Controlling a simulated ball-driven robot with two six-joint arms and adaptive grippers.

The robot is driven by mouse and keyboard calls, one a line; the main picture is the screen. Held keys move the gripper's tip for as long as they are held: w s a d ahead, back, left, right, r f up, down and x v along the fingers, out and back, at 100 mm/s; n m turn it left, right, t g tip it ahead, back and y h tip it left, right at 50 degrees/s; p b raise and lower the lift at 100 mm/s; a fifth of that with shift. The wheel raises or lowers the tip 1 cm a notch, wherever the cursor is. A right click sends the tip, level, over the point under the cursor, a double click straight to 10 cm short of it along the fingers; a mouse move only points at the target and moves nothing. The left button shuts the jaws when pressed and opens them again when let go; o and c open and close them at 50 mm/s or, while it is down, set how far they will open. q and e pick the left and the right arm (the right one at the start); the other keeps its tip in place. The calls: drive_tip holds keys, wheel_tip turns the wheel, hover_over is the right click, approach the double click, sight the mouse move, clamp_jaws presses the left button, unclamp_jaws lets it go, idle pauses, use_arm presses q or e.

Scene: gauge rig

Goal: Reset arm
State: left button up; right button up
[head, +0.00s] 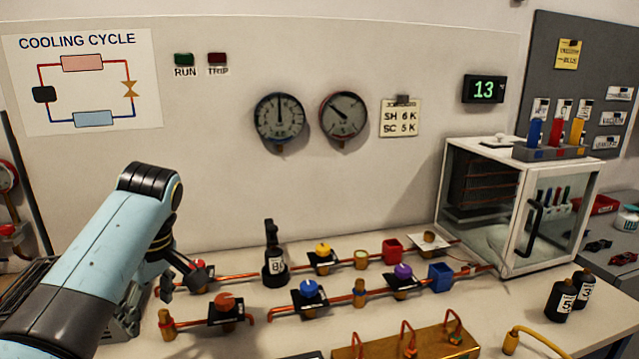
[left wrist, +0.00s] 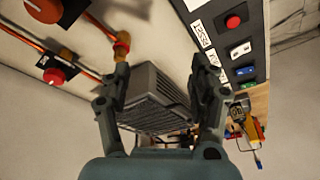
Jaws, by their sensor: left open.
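My left arm comes in from the left in the head view, and its gripper (head: 150,292) hangs over the bench's left end, beside the pipe run. In the left wrist view the left gripper (left wrist: 161,70) is open, with its two fingers spread and nothing held between them. A grey finned block (left wrist: 155,100) shows beyond and between the fingers. My right gripper is in neither view.
A black switch panel (left wrist: 236,45) is close to the right finger. A glass cabinet (head: 515,205) stands at right.

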use_arm(q)
drive_tip(key=s+f+m, duration=0.1)
drive_tip(key=s+m, duration=0.1)
drive_tip(key=s, duration=0.2)
drive_tip(key=s+a+f+m, duration=0.1)
drive_tip(key=s+f+m, duration=0.1)
drive_tip(key=s, duration=0.3)
drive_tip(key=s+f+m+t+h, duration=0.1)
drive_tip(key=s+f+m, duration=0.1)
drive_tip(key=s, duration=0.3)
drive_tip(key=shift+a, duration=0.25)
drive_tip(key=s+d+r+m+t+h, duration=0.1)
drive_tip(key=s+r+m, duration=0.25)
drive_tip(key=s, duration=0.45)
drive_tip(key=s+d+r+m+t, duration=0.1)
drive_tip(key=s+r+m, duration=0.1)
drive_tip(key=s+m, duration=0.45)
wheel_tip(320, 180, down, 31)
drive_tip(key=s+a+n+g+b, duration=0.1)
drive_tip(key=s+a+n+b, duration=0.1)
drive_tip(key=b, duration=0.5)
drive_tip(key=s+f+g+b, duration=0.1)
drive_tip(key=s+f+b, duration=0.2)
drive_tip(key=s+f, duration=0.7)
drive_tip(key=s+a+f+b, duration=0.1)
drive_tip(key=s+f+b, duration=0.3)
drive_tip(key=s+f, duration=0.5)
wheel_tip(320, 180, down, 7)
drive_tip(key=shift+s+f+g, duration=0.1)
drive_tip(key=shift+s+g, duration=0.3)
